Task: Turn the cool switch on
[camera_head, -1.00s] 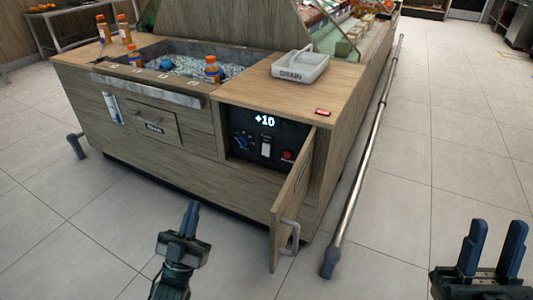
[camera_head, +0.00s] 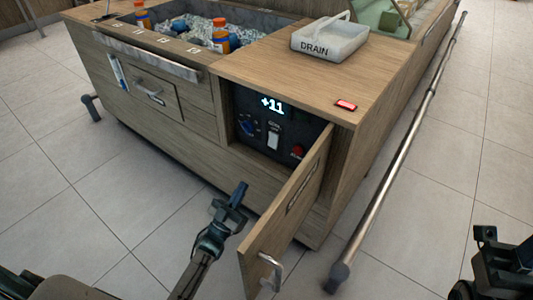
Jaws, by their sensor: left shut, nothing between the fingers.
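The control panel (camera_head: 260,150) sits in an open compartment at the cabinet's right end. It has a white rocker switch (camera_head: 273,139) with a small label above it, too small to read surely. My left gripper (camera_head: 239,192) is shut and empty, in front of and below the panel, apart from the switch. My right arm shows at the lower right edge; its fingers are not clear.
The compartment door (camera_head: 285,215) hangs open toward me, close to the right of my left gripper. A metal rail (camera_head: 410,125) runs along the cabinet's right side. A DRAIN tray (camera_head: 330,42) and a red tag (camera_head: 346,105) are on the top. An ice bin (camera_head: 190,28) holds bottles.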

